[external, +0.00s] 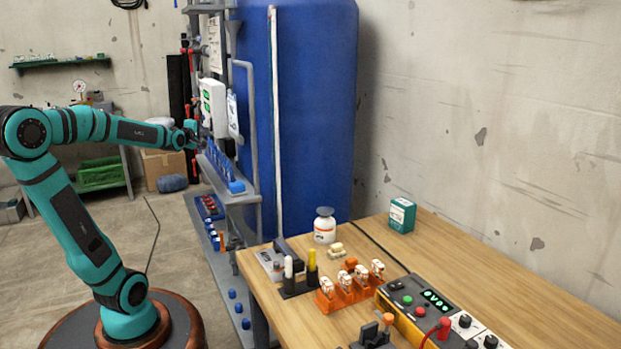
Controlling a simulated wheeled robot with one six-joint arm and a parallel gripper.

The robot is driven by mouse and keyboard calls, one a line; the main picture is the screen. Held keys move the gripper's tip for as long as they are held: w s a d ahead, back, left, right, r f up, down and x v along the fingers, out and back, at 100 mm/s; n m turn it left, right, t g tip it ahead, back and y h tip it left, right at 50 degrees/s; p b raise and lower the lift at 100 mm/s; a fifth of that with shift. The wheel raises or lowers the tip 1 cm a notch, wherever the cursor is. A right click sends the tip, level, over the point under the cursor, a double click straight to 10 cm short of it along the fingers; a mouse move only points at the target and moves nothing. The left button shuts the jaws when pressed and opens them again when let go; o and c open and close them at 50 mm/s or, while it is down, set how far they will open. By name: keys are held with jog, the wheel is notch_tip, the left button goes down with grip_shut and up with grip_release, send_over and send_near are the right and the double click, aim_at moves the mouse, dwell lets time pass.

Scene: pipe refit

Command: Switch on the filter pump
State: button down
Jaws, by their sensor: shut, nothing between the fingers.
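My teal arm reaches from the left to the rack beside the tall blue tank (310,110). My gripper (196,136) is small and dark at the arm's end, with its fingers shut and empty. It is close to the rack, just left of and below a white box (213,105) with a green mark on its front. I cannot tell whether the fingertips touch anything. The filter pump cannot be made out for certain, nor whether any switch is on or off.
Blue-capped parts stand on the rack's shelf (240,197) below my gripper. A wooden workbench (450,255) at the right holds an orange rack (345,292), a white jar (325,228), a green box (402,215) and a yellow instrument (415,308). The floor at left is mostly free.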

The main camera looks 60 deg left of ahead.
dwell(0.7)
jog(key=s+d+f, duration=0.1)
jog(key=s+d, duration=0.6)
jog(key=s, duration=0.3)
jog(key=shift+s+f, duration=0.25)
jog(key=shift+s, duration=0.15)
dwell(0.4)
jog(key=w+d+r+m+t+h, duration=0.1)
jog(key=d+r+m+h, duration=0.4)
jog(key=d+m, duration=0.8)
jog(key=w+d+r+m+t+h, duration=0.1)
jog(key=d+r+m+t+h, duration=0.3)
jog(key=d+m, duration=0.9)
jog(key=shift+d+r+h, duration=1)
jog(key=shift+d+h, duration=0.5)
jog(key=shift+d, duration=1.75)
